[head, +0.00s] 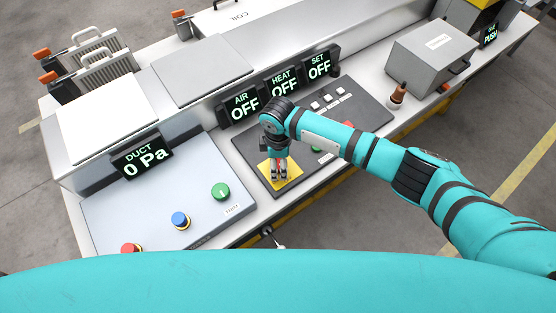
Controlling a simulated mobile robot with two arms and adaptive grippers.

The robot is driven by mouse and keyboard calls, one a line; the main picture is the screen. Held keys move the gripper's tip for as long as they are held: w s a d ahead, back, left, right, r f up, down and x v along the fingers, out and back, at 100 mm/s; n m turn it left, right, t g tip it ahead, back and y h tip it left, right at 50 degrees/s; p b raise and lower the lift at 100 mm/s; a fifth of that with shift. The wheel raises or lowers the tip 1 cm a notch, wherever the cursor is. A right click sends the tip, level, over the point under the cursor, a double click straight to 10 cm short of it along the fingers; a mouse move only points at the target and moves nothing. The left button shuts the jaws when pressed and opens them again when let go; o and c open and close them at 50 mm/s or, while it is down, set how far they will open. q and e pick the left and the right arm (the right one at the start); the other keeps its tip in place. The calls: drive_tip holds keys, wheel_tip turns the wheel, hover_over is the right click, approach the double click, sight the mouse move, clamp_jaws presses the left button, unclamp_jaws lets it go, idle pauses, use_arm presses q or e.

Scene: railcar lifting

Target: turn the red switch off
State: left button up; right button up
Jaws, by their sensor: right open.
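My right gripper (279,176) points down over a yellow plate (292,180) on the dark control panel (244,148). It is open, with its fingertips at or just above the plate; I cannot tell whether they touch anything. Any switch on the plate is hidden by the gripper. A small red part (348,124) shows on the same panel at the edge of my right arm, mostly covered. A red knob (130,247) sits on the grey panel at lower left, partly cut off by my body. My left gripper is not in view.
A blue knob (180,220) and a green knob (221,191) sit on the grey panel. Displays read AIR OFF (243,106), HEAT OFF (283,82), SET OFF (319,65) and DUCT 0 Pa (143,156).

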wheel_tip(320, 180, up, 12)
idle(0.5)
idle(0.4)
